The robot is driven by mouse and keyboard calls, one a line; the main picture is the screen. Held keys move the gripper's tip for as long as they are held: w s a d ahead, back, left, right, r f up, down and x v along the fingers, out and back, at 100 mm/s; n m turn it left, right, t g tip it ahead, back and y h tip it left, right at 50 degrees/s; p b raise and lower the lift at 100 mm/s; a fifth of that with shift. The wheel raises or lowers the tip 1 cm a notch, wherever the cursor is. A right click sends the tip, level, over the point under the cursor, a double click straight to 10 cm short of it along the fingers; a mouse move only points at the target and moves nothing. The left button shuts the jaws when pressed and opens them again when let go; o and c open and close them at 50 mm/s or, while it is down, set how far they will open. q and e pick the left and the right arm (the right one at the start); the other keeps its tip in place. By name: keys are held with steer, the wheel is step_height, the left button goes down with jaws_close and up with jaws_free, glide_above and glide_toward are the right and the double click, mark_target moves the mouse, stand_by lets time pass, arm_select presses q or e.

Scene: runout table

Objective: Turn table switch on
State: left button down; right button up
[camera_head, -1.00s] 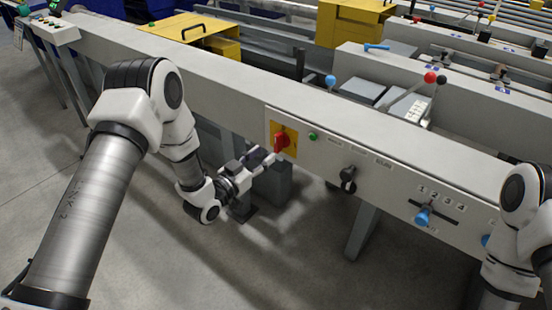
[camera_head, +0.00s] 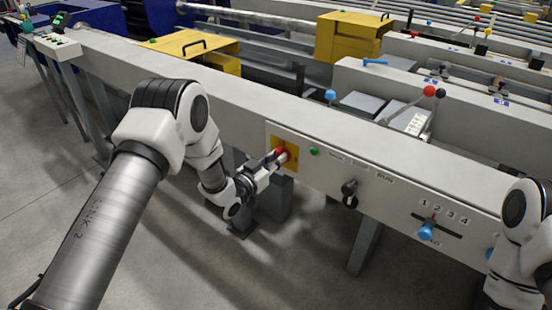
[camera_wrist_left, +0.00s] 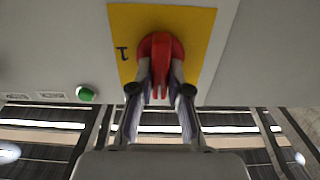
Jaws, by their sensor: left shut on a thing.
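The table switch is a red rotary knob (camera_wrist_left: 161,55) on a yellow plate (camera_wrist_left: 207,28), set in the front face of the grey table. In the head view the red knob (camera_head: 281,151) shows at the tip of my left gripper (camera_head: 277,158). In the left wrist view the fingers of my left gripper (camera_wrist_left: 160,82) are shut on the knob's grip, one on each side. A dark mark like a "1" shows on the plate beside the knob. The fingers hide part of the knob. My right arm shows at the right edge; its gripper is out of view.
A green button (camera_head: 314,151) sits right of the yellow plate. A black selector knob (camera_head: 349,188) and a blue-knobbed lever (camera_head: 426,231) are farther right on the same face. Table legs stand below. The floor at the left is clear.

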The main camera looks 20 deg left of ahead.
arm_select(q)
steer(key=shift+m, duration=0.4)
steer(key=m, duration=0.5)
steer(key=m+b, duration=0.1)
steer(key=m, duration=0.5)
steer(key=f+m+b, duration=0.1)
steer(key=m, duration=0.5)
steer(key=shift+s+d, duration=0.15)
steer(key=shift+d, duration=0.25)
steer(key=c, duration=1.1)
jaws_free()
